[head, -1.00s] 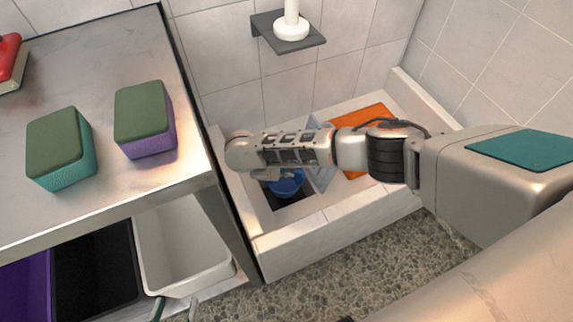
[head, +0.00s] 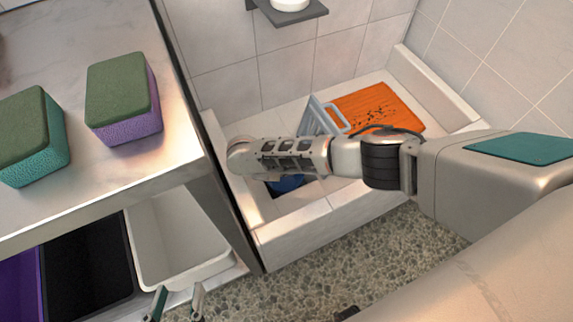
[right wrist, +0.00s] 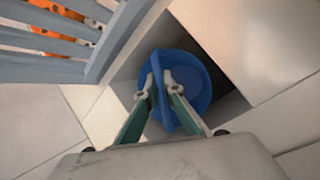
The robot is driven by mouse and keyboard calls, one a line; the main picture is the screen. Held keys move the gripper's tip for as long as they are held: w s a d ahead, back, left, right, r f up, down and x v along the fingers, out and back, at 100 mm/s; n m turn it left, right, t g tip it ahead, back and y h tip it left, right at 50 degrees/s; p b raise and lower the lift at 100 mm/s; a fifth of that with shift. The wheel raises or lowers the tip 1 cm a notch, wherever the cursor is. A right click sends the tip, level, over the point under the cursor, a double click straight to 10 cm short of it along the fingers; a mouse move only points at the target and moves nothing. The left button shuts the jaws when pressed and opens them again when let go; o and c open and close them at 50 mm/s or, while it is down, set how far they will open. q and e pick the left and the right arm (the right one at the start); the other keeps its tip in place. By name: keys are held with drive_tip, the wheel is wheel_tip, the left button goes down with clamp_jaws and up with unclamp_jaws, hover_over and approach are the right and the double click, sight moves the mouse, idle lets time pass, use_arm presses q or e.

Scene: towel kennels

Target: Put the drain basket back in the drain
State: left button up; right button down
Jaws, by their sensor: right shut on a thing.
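The blue drain basket (right wrist: 208,72) sits over or in the dark square drain opening (right wrist: 236,108) in the right wrist view. My right gripper (right wrist: 164,84) is shut on the basket's upright blue handle. In the head view the basket (head: 287,184) shows only partly below my right forearm, which hides the right gripper. How deep the basket sits in the drain I cannot tell. My left gripper (head: 176,301) is at the bottom edge of the head view, open and empty, its fingers apart.
A blue-grey slatted grate (head: 318,116) stands tilted beside the drain, near an orange speckled mat (head: 380,108) in the tiled basin. A raised rim (head: 335,212) surrounds the basin. At left are a metal table (head: 130,165) with green-topped blocks and a white bin (head: 172,240) below.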

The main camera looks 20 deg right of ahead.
drive_tip(key=shift+f, duration=0.15)
drive_tip(key=c, duration=2.1)
unclamp_jaws()
drive_tip(key=shift+c, duration=0.2)
drive_tip(key=shift+o, duration=0.5)
drive_tip(key=o, duration=0.4)
